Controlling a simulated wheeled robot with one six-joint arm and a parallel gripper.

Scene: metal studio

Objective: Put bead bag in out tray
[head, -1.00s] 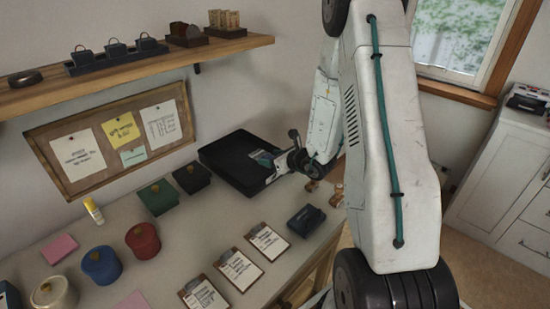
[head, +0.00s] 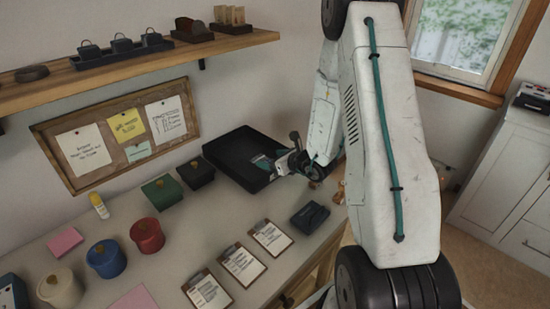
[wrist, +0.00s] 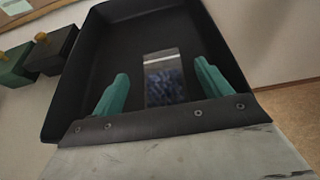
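The bead bag (wrist: 164,80) is a small clear bag of dark blue beads with a pale top. In the wrist view it lies on the floor of the black out tray (wrist: 78,70), between my gripper's fingers. My gripper (wrist: 162,90) has teal fingers spread wide, with a gap on each side of the bag. In the head view my gripper (head: 268,165) is at the right side of the out tray (head: 222,147), over its inside.
Green (head: 162,192) and black (head: 196,172) lidded boxes stand left of the tray. Clipboards (head: 270,238), a dark case (head: 309,217) and round pots (head: 147,236) are on the counter. A wooden shelf (head: 150,62) hangs above.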

